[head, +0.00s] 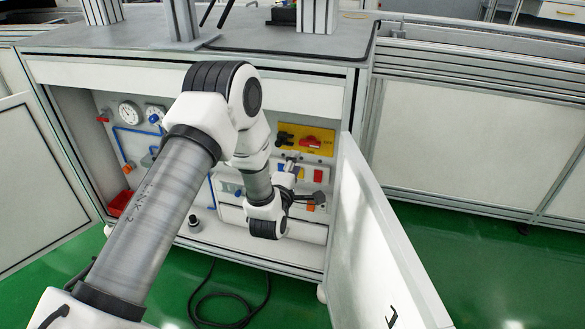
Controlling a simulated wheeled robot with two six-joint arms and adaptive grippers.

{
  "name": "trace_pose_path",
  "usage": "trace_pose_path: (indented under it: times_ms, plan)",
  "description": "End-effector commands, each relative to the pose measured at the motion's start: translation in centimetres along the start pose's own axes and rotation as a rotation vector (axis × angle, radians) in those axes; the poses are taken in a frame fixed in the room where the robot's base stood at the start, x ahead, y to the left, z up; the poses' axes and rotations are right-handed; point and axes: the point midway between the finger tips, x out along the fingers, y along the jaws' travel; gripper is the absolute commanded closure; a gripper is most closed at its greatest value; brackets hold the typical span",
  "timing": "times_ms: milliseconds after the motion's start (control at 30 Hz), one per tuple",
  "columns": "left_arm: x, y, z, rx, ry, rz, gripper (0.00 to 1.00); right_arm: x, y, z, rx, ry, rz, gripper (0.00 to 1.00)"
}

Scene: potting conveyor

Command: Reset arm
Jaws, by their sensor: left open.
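My left arm reaches from the lower left into an open cabinet (345,75) under the workbench. My left gripper (312,200) is small and dark at the end of the white wrist, in front of the panel on the right inside the cabinet. It is open, and I see nothing held in it. Its fingertips are too small to tell whether they touch the panel. Behind and above it are a yellow plate with a red switch (310,141) and a panel with blue, yellow and red parts (317,175). My arm hides the middle of the cabinet. My right gripper is not in view.
An open cabinet door (375,235) stands close to the right of my wrist; another open door (38,185) is at the left. Pressure gauges (130,112) and blue pipes are inside left. A black cable (225,297) lies on the green floor. A closed white-panelled frame (455,150) stands right.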

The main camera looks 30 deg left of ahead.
Motion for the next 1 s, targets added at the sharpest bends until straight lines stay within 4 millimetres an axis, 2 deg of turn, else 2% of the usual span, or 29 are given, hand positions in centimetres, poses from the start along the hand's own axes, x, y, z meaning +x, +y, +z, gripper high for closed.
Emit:
trace_pose_path:
  times_ms: [33, 167, 667, 767, 833, 967, 1000]
  plan:
    - [-0.8, -0.1, 0.0, 0.0, -0.001, -0.002, 0.58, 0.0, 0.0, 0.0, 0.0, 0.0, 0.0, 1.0]
    - [-1.9, 0.0, 0.0, 0.0, 0.0, 0.001, 0.58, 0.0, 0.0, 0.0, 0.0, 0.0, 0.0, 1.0]
    - [-2.1, -0.2, 0.0, 0.001, 0.0, -0.003, 0.58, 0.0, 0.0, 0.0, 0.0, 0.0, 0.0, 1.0]
    - [-2.8, -2.3, 0.3, 0.015, -0.011, -0.038, 0.58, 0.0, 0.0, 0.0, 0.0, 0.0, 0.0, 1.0]
    - [-4.5, -5.2, 1.0, 0.036, -0.032, -0.102, 0.58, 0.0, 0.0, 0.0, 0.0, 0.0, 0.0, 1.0]
    - [-10.1, -12.5, 2.3, 0.144, -0.102, -0.345, 0.58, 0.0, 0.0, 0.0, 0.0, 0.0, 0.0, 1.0]
    - [-12.3, -14.8, 2.5, 0.216, -0.135, -0.437, 0.58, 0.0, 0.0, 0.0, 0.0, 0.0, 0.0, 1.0]
